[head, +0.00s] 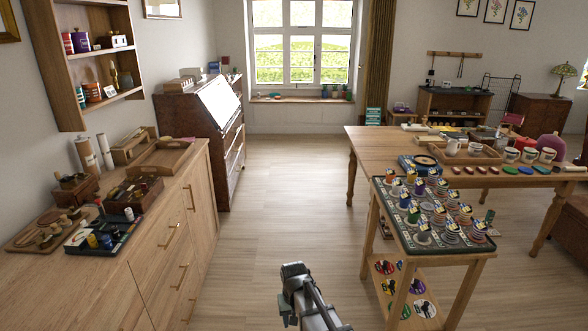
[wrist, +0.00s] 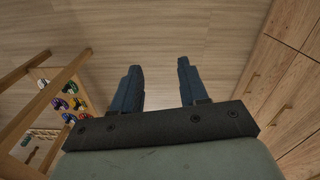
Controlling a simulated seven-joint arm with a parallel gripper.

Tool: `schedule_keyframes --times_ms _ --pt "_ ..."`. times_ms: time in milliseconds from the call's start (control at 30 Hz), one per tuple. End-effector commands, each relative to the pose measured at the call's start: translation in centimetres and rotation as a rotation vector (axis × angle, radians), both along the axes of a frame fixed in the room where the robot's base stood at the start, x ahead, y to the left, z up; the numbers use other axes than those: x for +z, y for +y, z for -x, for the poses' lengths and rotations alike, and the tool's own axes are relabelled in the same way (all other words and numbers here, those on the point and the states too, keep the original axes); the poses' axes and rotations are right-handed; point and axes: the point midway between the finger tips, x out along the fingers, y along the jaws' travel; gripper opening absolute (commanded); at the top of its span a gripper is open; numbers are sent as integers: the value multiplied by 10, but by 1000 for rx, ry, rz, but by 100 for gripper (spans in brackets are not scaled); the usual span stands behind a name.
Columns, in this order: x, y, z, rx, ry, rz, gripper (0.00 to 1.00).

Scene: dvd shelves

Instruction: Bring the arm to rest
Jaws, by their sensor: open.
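My gripper (wrist: 160,68) shows in the wrist view with its two dark blue fingers apart. Only wooden floor shows between them, and nothing is held. In the head view, part of my arm (head: 306,298) rises at the bottom middle, over the open floor between the left cabinet and the small stand. The fingers cannot be made out clearly there.
A wooden cabinet (head: 150,262) with trays on top stands left; its drawer fronts (wrist: 275,80) show in the wrist view. At right, a small two-level stand (head: 378,225) holds several items, beside a long table (head: 375,145). The floor (head: 285,190) between is clear.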

Motion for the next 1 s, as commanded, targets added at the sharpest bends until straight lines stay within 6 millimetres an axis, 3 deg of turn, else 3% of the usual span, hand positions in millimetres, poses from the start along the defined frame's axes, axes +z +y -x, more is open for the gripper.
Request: schedule_keyframes --times_ms 33,200,500,633,1000 --pt "-6 -25 12 -25 1 0 43" --pt "-25 -86 36 -83 2 0 43" --pt "-44 -152 72 -152 0 0 43" --pt "-49 -173 87 -178 -1 0 43" --pt "-104 -171 132 -174 116 10 43"
